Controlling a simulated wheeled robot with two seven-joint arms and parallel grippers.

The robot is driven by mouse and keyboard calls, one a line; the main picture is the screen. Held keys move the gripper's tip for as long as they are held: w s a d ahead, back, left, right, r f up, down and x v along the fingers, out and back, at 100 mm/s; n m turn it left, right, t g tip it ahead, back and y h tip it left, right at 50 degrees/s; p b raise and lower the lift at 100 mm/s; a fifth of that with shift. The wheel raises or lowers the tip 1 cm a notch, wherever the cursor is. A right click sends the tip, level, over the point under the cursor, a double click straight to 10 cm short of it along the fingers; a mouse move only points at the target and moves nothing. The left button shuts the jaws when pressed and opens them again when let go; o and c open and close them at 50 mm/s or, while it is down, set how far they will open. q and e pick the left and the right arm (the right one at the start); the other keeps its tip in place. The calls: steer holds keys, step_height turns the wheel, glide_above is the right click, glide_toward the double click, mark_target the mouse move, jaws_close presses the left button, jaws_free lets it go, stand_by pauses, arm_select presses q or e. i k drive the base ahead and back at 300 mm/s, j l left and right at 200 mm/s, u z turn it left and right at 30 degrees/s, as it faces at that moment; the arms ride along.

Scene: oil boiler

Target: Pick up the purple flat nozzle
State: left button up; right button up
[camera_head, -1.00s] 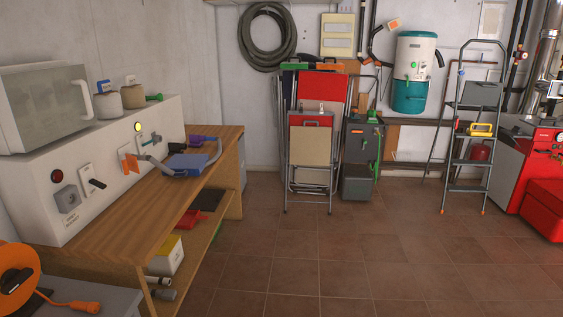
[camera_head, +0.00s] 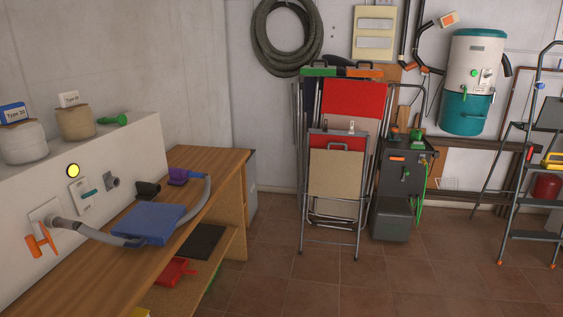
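The purple flat nozzle (camera_head: 180,176) lies on the wooden workbench (camera_head: 205,158), near its far end. A grey hose (camera_head: 206,196) curves right beside it; I cannot tell whether the two are joined. A dark nozzle-like piece (camera_head: 148,190) is to its left, close to the white wall unit. A blue flat box (camera_head: 149,223) lies nearer on the bench, with the grey hose passing by it. Neither of my grippers is in view.
The white unit (camera_head: 118,170) borders the bench on the left. A red dustpan-like item (camera_head: 174,272) and a dark flat item (camera_head: 202,242) are on the shelf below. Folded chairs (camera_head: 338,180) stand against the back wall. The tiled floor (camera_head: 400,285) right of the bench is clear.

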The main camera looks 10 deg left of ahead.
mark_target(178, 177)
steer(key=i+u, duration=0.1)
steer(key=i, duration=0.4)
steer(key=i+l+u, duration=0.1)
steer(key=i, duration=0.35)
steer(key=i+l+u, duration=0.15)
steer(key=i, duration=0.3)
steer(key=i+l+u, duration=0.1)
steer(key=i, duration=0.4)
